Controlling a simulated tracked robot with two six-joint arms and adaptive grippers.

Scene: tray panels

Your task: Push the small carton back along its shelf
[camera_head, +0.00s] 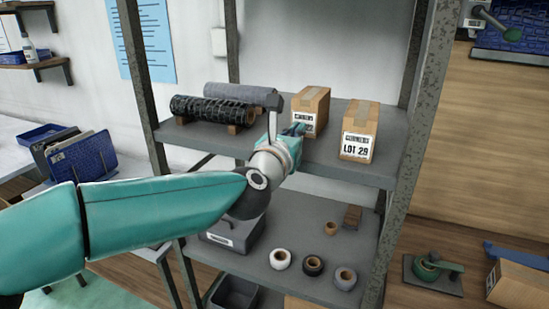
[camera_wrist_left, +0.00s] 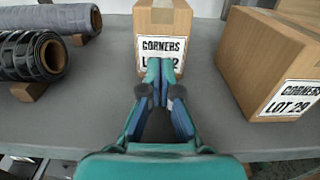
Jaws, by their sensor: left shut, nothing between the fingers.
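A brown carton (camera_head: 313,101) with a "CORNERS" label stands upright on the upper grey shelf (camera_head: 215,137). It also shows straight ahead in the wrist view (camera_wrist_left: 178,22). My left gripper (camera_head: 299,129) is shut and empty. Its fingertips (camera_wrist_left: 160,64) are right in front of the carton's labelled face and hide part of the lot number. I cannot tell whether they touch it. A second carton (camera_head: 364,118), marked LOT 29, stands to the right with a gap between. It also shows at the right of the wrist view (camera_wrist_left: 262,65). My right gripper is not in view.
Dark mesh rolls (camera_head: 205,110) lie on wooden chocks left of the cartons. Metal uprights (camera_head: 412,140) frame the shelf. The lower shelf holds several tape rolls (camera_head: 281,259) and a grey box (camera_head: 233,232). Bare shelf shows around the cartons.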

